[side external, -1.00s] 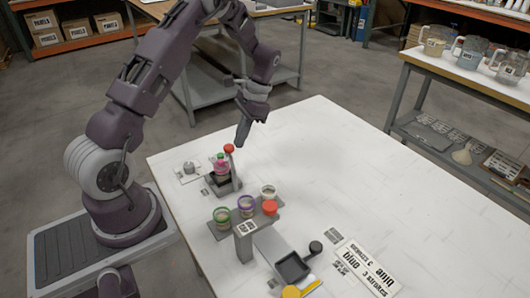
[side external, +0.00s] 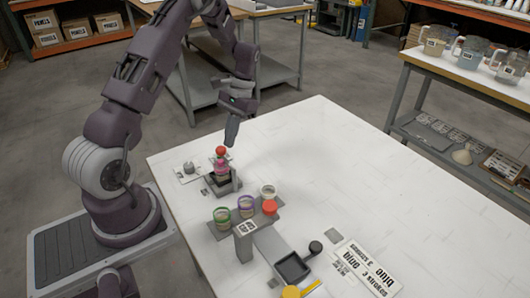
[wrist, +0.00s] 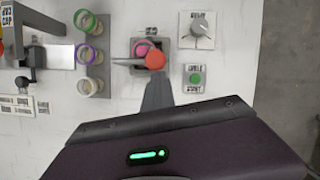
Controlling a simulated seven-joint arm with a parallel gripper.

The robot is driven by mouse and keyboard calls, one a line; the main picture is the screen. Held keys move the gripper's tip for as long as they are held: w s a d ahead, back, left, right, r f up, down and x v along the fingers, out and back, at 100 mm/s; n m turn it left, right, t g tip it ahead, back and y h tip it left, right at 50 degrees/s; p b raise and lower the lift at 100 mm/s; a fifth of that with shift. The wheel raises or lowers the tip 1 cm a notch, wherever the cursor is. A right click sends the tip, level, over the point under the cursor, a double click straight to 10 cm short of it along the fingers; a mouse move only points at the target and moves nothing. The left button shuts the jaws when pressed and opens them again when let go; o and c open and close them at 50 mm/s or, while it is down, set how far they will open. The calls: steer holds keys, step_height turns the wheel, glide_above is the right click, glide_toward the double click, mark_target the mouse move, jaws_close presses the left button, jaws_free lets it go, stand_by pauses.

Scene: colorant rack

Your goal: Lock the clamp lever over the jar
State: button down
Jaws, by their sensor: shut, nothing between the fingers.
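The jar (side external: 221,170), with a pinkish band, stands in the dark clamp base (side external: 232,187); in the wrist view the jar's pink rim (wrist: 143,48) shows in part beside the lever. The clamp lever's red ball knob (side external: 221,150) is above the jar; in the wrist view the knob (wrist: 155,60) ends a grey lever bar (wrist: 125,62) that crosses the base. I cannot tell whether the lever is fully down. My gripper (side external: 231,141) is shut and empty, pointing down just right of the knob. In the wrist view my gripper (wrist: 157,85) is close to the knob; contact is unclear.
A rack (side external: 234,220) with several open jars and a red-topped item stands in front of the clamp. A black tray (side external: 292,267) is nearer the front.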

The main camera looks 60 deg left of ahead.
steer(key=shift+s, duration=0.15)
steer(key=w+a+r, duration=0.1)
steer(key=w+r, duration=0.7)
steer(key=r, duration=0.1)
steer(key=shift+a+r, duration=0.15)
steer(key=shift+a, duration=0.1)
steer(key=shift+r, duration=0.1)
